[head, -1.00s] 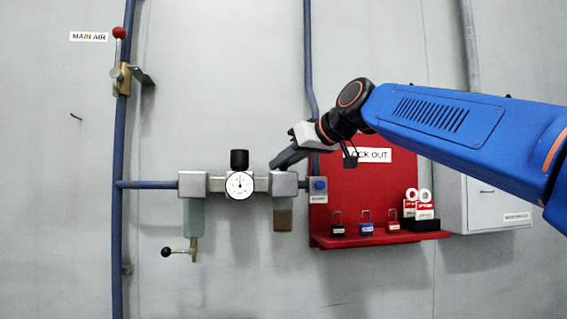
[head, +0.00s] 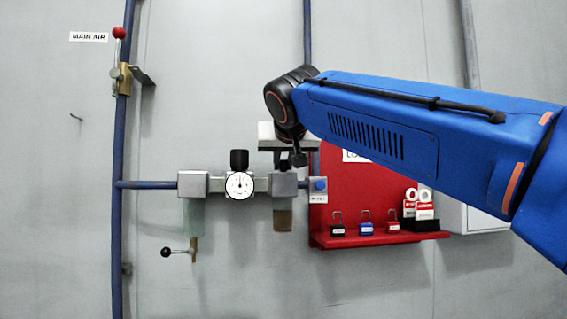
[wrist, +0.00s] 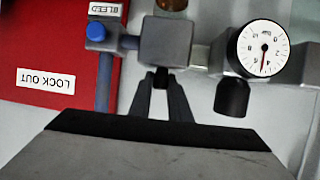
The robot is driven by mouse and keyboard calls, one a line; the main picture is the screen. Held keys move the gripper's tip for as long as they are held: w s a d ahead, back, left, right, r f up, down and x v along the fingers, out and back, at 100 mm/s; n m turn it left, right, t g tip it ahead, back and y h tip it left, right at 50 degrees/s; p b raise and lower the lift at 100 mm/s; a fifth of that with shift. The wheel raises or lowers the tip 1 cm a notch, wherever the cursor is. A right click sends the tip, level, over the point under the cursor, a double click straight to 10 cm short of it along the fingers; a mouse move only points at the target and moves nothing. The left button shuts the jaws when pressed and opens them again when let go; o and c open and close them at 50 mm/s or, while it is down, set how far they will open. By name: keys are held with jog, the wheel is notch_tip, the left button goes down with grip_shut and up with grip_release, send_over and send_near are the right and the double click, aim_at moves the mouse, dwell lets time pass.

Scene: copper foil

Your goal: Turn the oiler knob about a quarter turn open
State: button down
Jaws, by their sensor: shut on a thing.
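The oiler (head: 283,185) is the grey block with an amber bowl (head: 283,220) below it, at the right end of the air unit. In the wrist view the oiler block (wrist: 166,42) appears upside down. Its small dark knob (wrist: 161,77) sticks out of the block's top between my fingertips. My gripper (head: 283,165) is directly above the oiler in the head view, pointing down. In the wrist view my gripper (wrist: 161,85) is shut on the knob. The knob is hidden in the head view, and its turn angle cannot be read.
The gauge (head: 239,185) and black regulator knob (head: 239,159) stand close left of the oiler. The blue bleed button (head: 320,184) is close right. A red lockout board (head: 370,195) with padlocks lies further right. The main air valve (head: 121,75) is at far left.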

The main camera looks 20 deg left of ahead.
jog(key=m+t+h, duration=0.1)
jog(key=m+h, duration=0.3)
jog(key=shift+a+f+h, duration=0.1)
jog(key=shift+a+h, duration=0.05)
jog(key=shift+h, duration=0.15)
jog(key=shift+m+h, duration=1.8)
jog(key=shift+h, duration=0.3)
jog(key=shift+m+g+h, duration=0.3)
jog(key=shift+h, duration=0.2)
jog(key=c, duration=1.7)
grip_release()
jog(key=shift+o, duration=0.2)
jog(key=shift+d, duration=0.2)
